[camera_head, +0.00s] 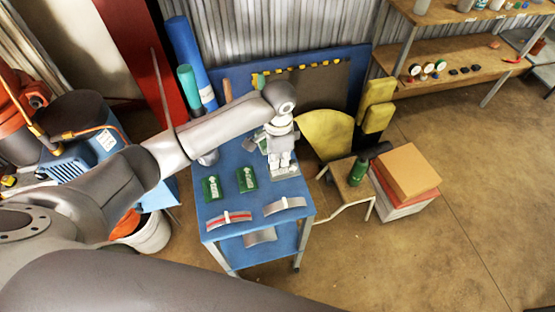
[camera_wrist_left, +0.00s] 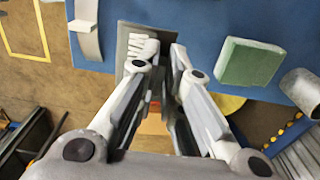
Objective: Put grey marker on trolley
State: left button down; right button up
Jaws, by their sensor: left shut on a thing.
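The trolley (camera_head: 222,236) is a blue cart with a flat top and a lower shelf. The grey marker (camera_head: 285,179) is a small flat plate at the trolley's right side; in the left wrist view (camera_wrist_left: 127,38) it shows white lettering. My left gripper (camera_head: 283,172) points down over the trolley top and is shut on the marker's edge. The fingers hide part of the plate. I cannot tell whether the plate touches the trolley top. My right gripper is not in view.
Green markers (camera_head: 212,188) and curved metal bands (camera_head: 284,205) lie on the trolley. A stool (camera_head: 350,184) with a green bottle (camera_head: 358,171) and stacked boxes (camera_head: 408,172) stand to the right. A wooden shelf (camera_head: 450,70) is at the back right. Floor at the lower right is clear.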

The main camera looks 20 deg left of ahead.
pick_arm(q)
jog(key=w+f, duration=0.2)
jog(key=f, duration=0.1)
jog(key=shift+w+a, duration=0.2)
jog(key=shift+a, duration=0.2)
jog(key=shift+w+f, duration=0.15)
jog(key=shift+f, duration=0.05)
jog(key=shift+w+a+f+p, duration=0.15)
jog(key=shift+w+f+p, duration=0.15)
jog(key=shift+f, duration=0.2)
notch_tip(320, 180, down, 2)
jog(key=shift+s+p, duration=0.1)
jog(key=shift+p, duration=0.3)
jog(key=shift+f, duration=0.35)
jog(key=c, duration=1.6)
grip_release()
jog(key=shift+o, duration=0.2)
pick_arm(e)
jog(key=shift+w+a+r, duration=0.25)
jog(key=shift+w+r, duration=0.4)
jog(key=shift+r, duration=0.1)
pick_arm(q)
notch_tip(320, 180, up, 12)
jog(key=b, duration=0.2)
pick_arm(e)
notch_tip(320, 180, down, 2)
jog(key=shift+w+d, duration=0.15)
